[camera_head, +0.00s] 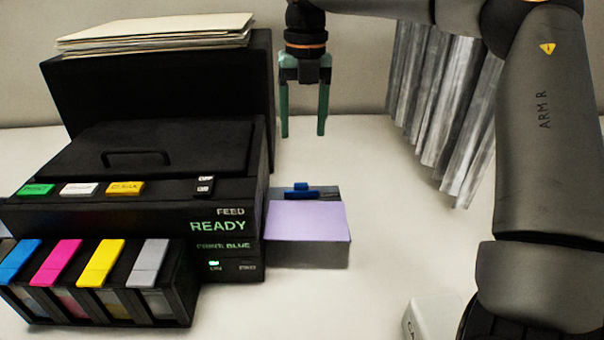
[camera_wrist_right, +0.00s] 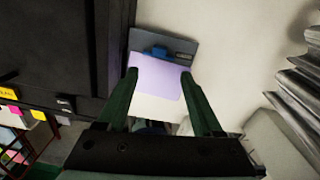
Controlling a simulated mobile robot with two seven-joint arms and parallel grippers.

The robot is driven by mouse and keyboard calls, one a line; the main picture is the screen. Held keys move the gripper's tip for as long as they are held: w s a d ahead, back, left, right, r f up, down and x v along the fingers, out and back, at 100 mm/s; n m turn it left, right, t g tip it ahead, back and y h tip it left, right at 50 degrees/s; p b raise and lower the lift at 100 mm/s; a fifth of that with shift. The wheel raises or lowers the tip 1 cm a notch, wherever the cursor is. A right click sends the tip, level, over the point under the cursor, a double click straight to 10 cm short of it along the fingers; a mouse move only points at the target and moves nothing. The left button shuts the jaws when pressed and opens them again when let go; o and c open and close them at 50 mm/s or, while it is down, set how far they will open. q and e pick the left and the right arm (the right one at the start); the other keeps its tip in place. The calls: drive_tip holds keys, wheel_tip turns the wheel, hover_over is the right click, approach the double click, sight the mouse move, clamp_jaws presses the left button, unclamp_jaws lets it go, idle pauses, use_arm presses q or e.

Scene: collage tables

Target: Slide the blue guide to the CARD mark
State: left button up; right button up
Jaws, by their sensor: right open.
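The blue guide (camera_head: 301,190) is a small blue slider at the back edge of the feed tray (camera_head: 306,252) on the printer's right side. A lilac card (camera_head: 307,221) lies on the tray in front of it. The guide also shows in the right wrist view (camera_wrist_right: 156,53), beyond the card (camera_wrist_right: 157,77). The CARD mark cannot be read in either view. My right gripper (camera_head: 304,132) is open and empty, pointing down above and behind the tray. Its green fingers show in the wrist view (camera_wrist_right: 160,88). My left gripper is not in view.
The black printer (camera_head: 170,150) stands left of the tray, with papers (camera_head: 155,35) on top and coloured ink tanks (camera_head: 95,265) in front. Grey hanging sheets (camera_head: 440,100) are at the back right. The white table between the tray and my right arm is clear.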

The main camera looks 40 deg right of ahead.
sight(301, 183)
drive_tip(key=shift+m, duration=0.7)
drive_tip(key=f+p, duration=0.1)
drive_tip(key=f, duration=1.1)
drive_tip(key=shift+w+a+f+p, duration=0.1)
drive_tip(key=shift+a+f+p, duration=0.15)
drive_tip(key=shift+p, duration=0.1)
clamp_jaws()
idle(0.4)
